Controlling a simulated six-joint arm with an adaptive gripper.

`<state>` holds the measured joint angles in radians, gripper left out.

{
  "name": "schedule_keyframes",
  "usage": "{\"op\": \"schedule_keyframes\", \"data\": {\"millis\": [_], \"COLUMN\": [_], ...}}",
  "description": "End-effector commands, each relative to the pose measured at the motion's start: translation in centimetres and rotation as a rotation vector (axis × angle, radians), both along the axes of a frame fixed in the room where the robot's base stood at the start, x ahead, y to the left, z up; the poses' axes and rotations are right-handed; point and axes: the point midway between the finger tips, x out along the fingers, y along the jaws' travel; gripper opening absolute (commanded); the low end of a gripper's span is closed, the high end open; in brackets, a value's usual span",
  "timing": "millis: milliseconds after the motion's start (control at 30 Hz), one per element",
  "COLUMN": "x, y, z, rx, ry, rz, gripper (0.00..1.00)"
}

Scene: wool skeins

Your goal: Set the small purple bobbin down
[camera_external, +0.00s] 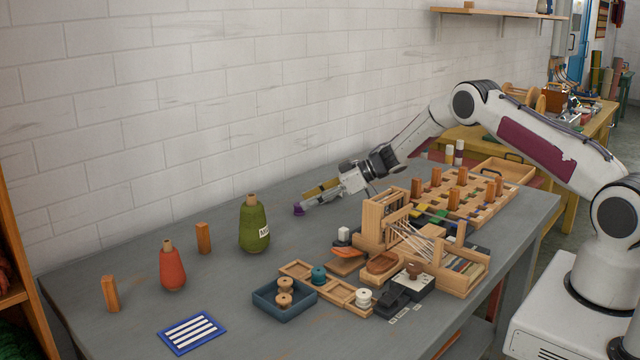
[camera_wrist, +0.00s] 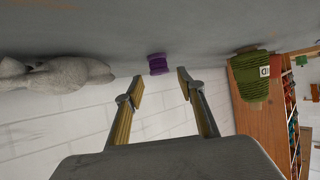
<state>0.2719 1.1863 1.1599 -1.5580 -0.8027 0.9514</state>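The small purple bobbin (camera_external: 298,210) sits on the grey table near the wall, just off my gripper's fingertips. In the wrist view the purple bobbin (camera_wrist: 158,65) lies between and slightly beyond the two fingertips, with a gap showing on each side. My gripper (camera_external: 314,196) is low over the table, reaching toward the left. In the wrist view my gripper (camera_wrist: 161,84) is open, with nothing between its fingers.
A green yarn cone (camera_external: 254,226) and orange cone (camera_external: 172,268) stand to the left. A wooden loom (camera_external: 384,218), a blue tray (camera_external: 262,300) and a blue-striped card (camera_external: 190,333) lie nearer. A pale lumpy thing (camera_wrist: 60,76) is beside my gripper in the wrist view.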

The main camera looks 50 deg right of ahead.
Motion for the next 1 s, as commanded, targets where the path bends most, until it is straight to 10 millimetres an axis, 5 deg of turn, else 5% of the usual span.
{"op": "schedule_keyframes", "data": {"millis": [600, 1000], "x": [-5.1, -6.5], "y": [-4.3, -5.4], "z": [3.7, 4.6], "rx": [0.000, 0.001], "ry": [-0.001, -0.001], "rz": [-0.001, 0.002], "gripper": [0.39, 0.39]}}
